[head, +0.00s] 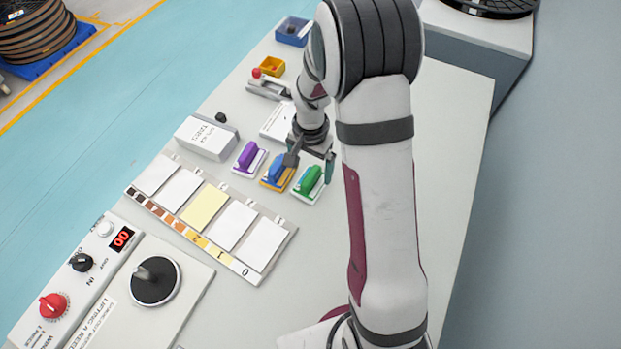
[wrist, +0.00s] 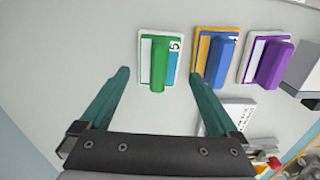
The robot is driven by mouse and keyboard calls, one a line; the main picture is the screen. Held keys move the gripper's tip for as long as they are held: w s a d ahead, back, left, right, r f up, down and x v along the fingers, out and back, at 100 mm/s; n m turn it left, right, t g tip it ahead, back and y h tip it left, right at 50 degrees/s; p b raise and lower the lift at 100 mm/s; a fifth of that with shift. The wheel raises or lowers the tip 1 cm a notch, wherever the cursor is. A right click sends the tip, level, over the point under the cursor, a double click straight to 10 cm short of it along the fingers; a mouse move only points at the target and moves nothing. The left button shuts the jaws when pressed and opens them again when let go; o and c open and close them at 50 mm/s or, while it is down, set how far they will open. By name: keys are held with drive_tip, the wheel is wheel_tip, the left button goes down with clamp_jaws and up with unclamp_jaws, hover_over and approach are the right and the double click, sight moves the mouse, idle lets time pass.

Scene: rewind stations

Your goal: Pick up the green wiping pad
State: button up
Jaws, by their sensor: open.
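The green wiping pad (head: 309,181) has a green handle on a pale base and lies on the bench at the right end of a row of pads in the head view. In the wrist view the green pad (wrist: 158,64) lies ahead of my gripper (wrist: 160,78), roughly between the lines of its two teal fingers. My gripper (head: 310,162) is open and empty, and in the head view it is just above and behind the pads. The right finger in the wrist view is close to the blue pad's near edge. I cannot tell the exact height above the bench.
A blue pad (head: 276,173) on a yellow base sits beside the green one, then a purple pad (head: 248,157). A white box (head: 206,137) stands to the left. A card strip (head: 233,236) with coloured swatches lies in front. Bare bench is to the right.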

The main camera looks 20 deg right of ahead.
sight(311, 175)
wheel_tip(311, 175, down, 4)
drive_tip(key=shift+s+f, duration=0.1)
drive_tip(key=shift+f, duration=0.1)
drive_tip(key=c, duration=1.1)
drive_tip(key=shift+c, duration=0.2)
drive_tip(key=shift+r, duration=0.1)
drive_tip(key=r, duration=0.4)
drive_tip(key=shift+s+d+r, duration=0.1)
drive_tip(key=shift+d+r, duration=0.1)
drive_tip(key=shift+d, duration=0.05)
drive_tip(key=s+d+r, duration=0.6)
drive_tip(key=s+d, duration=0.1)
drive_tip(key=d, duration=0.1)
drive_tip(key=shift+d+r, duration=0.25)
drive_tip(key=shift+d, duration=0.1)
